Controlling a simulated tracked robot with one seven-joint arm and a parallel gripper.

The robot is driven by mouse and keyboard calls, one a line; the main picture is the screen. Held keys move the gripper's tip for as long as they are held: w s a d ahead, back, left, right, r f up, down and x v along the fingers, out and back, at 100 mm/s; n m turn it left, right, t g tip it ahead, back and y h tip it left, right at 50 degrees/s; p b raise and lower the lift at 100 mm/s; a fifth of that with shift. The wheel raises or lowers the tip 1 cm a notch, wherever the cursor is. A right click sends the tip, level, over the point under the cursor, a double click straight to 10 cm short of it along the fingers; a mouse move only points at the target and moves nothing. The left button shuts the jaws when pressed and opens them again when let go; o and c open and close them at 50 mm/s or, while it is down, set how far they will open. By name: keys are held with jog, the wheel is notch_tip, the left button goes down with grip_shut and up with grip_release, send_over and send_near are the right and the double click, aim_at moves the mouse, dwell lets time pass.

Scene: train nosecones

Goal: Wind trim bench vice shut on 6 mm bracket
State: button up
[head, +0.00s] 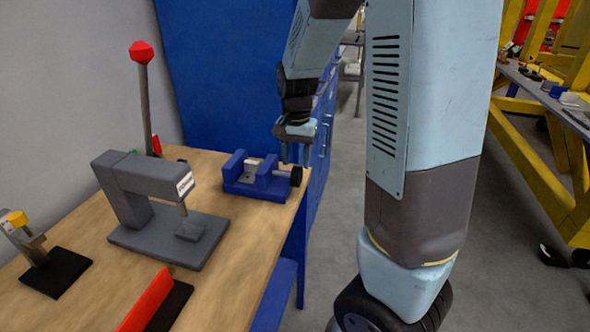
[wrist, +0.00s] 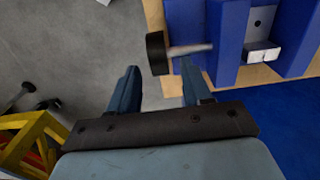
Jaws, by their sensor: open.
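The blue bench vice (head: 256,184) stands on the wooden bench near its right edge. A pale metal bracket (head: 252,163) sits between its jaws; in the wrist view the bracket (wrist: 262,52) lies in the gap between the blue jaws (wrist: 227,35). The vice's black round handle (head: 296,176) sticks out on the right on a metal screw; it also shows in the wrist view (wrist: 157,53). My gripper (head: 296,160) is open beside the handle. In the wrist view its fingers (wrist: 157,80) point toward the handle, which lies between and beyond their tips. I cannot tell whether they touch it.
A small yellow-topped fixture (head: 40,250) and a red angled piece (head: 147,300) are nearer. A blue cabinet (head: 215,70) stands behind. Grey floor (head: 340,160) is open to the right.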

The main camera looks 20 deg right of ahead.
aim_at(296, 167)
jog(key=shift+f, duration=2)
jog(key=c, duration=0.9)
jog(key=shift+a, duration=0.25)
grip_shut()
jog(key=shift+d, duration=0.25)
jog(key=shift+w, duration=0.1)
